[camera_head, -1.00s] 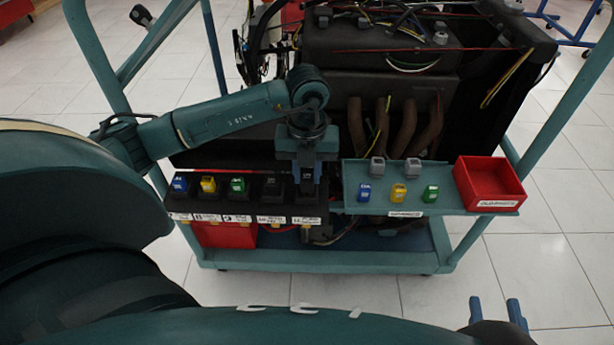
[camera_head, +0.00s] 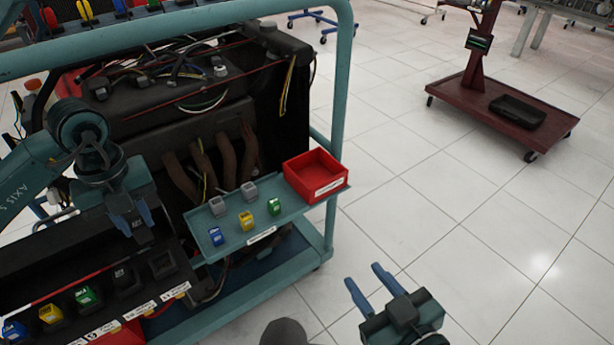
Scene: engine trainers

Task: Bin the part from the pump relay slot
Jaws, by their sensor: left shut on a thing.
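My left gripper (camera_head: 133,218) is shut on a small dark relay (camera_head: 140,230), held above the black slot block (camera_head: 42,285). The block's rightmost slot (camera_head: 161,264) is an open, empty socket below and right of the gripper. Blue (camera_head: 14,330), yellow (camera_head: 50,314), green (camera_head: 87,297) and black (camera_head: 124,276) parts sit in the other slots. The slot labels are too small to read. The red bin (camera_head: 318,190) stands on the right end of the teal shelf and looks empty. My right gripper (camera_head: 372,288) is open and empty, low and apart from the trainer.
The teal shelf (camera_head: 262,236) carries blue (camera_head: 216,236), yellow (camera_head: 246,221) and green (camera_head: 274,206) parts and two grey relays (camera_head: 218,205) (camera_head: 249,191). The teal frame post (camera_head: 337,110) rises behind the bin. Open tiled floor lies right; a maroon cart (camera_head: 500,110) stands far off.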

